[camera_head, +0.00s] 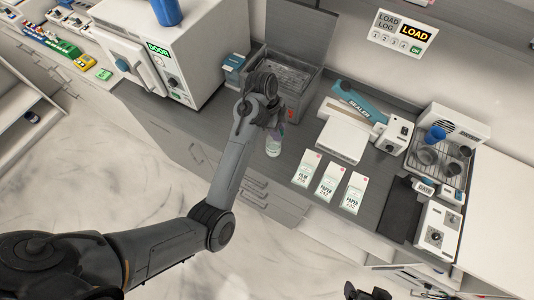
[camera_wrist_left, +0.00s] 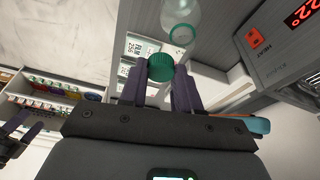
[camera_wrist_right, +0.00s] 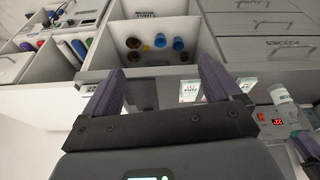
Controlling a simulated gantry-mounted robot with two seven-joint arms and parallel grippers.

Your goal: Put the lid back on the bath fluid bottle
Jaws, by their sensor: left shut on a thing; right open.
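The bath fluid bottle (camera_head: 274,139) stands on the grey counter near its front edge, beside the basin. In the left wrist view the clear bottle (camera_wrist_left: 181,16) shows its open mouth with a green ring, and no lid on it. My left gripper (camera_wrist_left: 160,82) is shut on the ridged green lid (camera_wrist_left: 160,67), held between the purple fingertips. The lid is apart from the mouth in that view; the exact gap is hard to judge. In the head view my left wrist hides the lid. My right gripper (camera_wrist_right: 158,85) is open and empty, low at the front in the head view (camera_head: 367,294).
An open basin (camera_head: 288,77) stands behind the bottle. A sealer (camera_head: 365,105) and paper packs (camera_head: 328,182) lie to the right. A tray of cups (camera_head: 440,153) is farther right. A white cabinet machine (camera_head: 165,45) stands left. An open drawer (camera_wrist_right: 153,70) holds small cups.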

